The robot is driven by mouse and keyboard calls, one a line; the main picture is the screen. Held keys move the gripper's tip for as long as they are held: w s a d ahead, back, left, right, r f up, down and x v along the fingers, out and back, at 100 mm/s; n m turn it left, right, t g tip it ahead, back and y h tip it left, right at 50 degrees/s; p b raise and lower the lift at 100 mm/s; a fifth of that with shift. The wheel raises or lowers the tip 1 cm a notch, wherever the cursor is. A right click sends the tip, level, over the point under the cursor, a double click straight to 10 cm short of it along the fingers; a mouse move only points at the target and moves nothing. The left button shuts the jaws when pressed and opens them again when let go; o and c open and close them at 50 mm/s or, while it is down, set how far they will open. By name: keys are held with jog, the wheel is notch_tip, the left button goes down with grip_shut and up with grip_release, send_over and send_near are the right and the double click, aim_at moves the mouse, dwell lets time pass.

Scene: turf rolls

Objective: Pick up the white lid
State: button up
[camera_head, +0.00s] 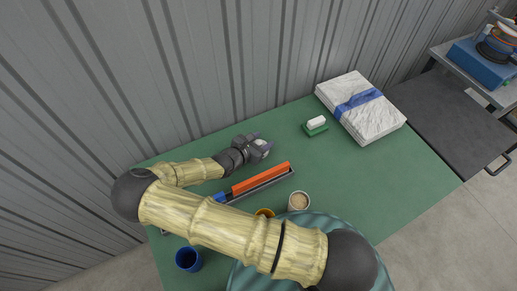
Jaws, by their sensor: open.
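My gripper (261,148) is near the back of the green table, left of centre, seen small and from above. It is open. A small pale patch shows at its fingertips; I cannot tell whether it is a white lid or part of the gripper. A small white block-like piece (317,122) sits on a green base (315,130), to the right of my gripper and apart from it. A round container (298,201) with a pale rim and beige top stands at the front of the table. No white lid is clearly recognisable.
An orange and grey bar-shaped tool (262,178) with a blue handle lies just in front of my gripper. A white wrapped pack (361,107) with a blue band is at the back right. A blue cup (188,259) stands front left. A corrugated wall (230,60) is behind the table (400,180).

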dwell(0.5)
jog(key=shift+w, duration=0.1)
jog(key=c, duration=1)
grip_shut()
jog(key=shift+r, duration=0.1)
notch_tip(320, 180, up, 10)
jog(key=p, duration=0.8)
jog(key=shift+p, duration=0.4)
